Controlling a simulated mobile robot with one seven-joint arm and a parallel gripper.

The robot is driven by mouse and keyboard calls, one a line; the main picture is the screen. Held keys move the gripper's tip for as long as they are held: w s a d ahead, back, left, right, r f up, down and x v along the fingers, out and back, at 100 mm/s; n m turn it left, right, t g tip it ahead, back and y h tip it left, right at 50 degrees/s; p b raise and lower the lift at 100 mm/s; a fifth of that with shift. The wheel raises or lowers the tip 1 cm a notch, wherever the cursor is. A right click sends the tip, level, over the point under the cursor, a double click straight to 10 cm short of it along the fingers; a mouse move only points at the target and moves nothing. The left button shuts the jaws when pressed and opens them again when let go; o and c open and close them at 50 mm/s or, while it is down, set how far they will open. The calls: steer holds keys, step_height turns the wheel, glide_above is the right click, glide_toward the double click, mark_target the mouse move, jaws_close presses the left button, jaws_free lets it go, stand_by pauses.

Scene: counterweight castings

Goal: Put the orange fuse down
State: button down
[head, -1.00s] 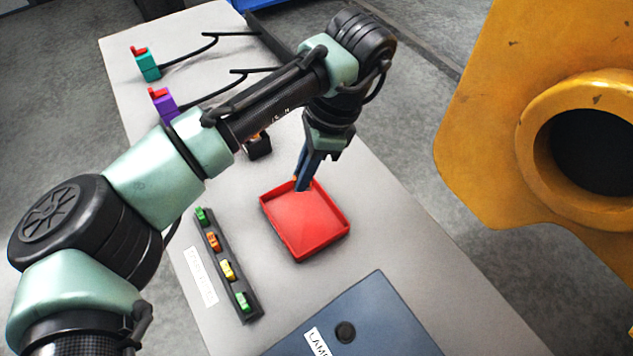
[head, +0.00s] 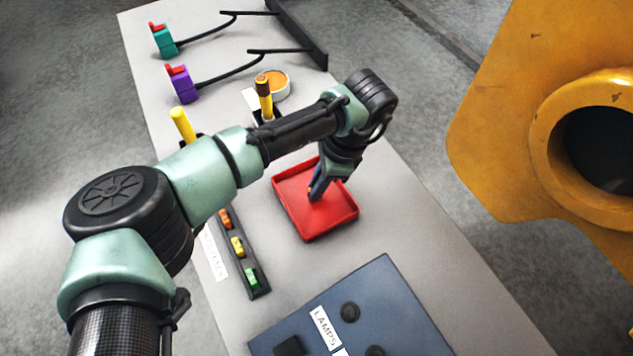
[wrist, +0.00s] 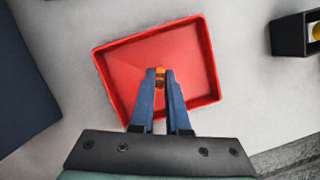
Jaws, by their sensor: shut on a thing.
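The orange fuse (wrist: 160,78) shows in the wrist view as a small orange and dark piece between the fingertips. My gripper (wrist: 160,84) is shut on it, over the inside of a shallow red tray (wrist: 208,55). In the head view my gripper (head: 314,194) points down inside the outline of the red tray (head: 330,233). The fuse is mostly hidden by the fingers there. I cannot tell whether the fuse touches the tray floor. The rest of the tray looks empty.
A dark rack with orange (head: 225,218), yellow (head: 237,246) and green fuses (head: 252,277) stands left of the tray. A blue lamps panel (head: 375,295) lies in front. Purple (head: 183,85) and teal (head: 164,42) connectors with cables are at the back left.

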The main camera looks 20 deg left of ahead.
steer(key=shift+f, duration=0.1)
steer(key=c, duration=0.9)
jaws_free()
steer(key=b+v, duration=0.1)
steer(key=v, duration=1.1)
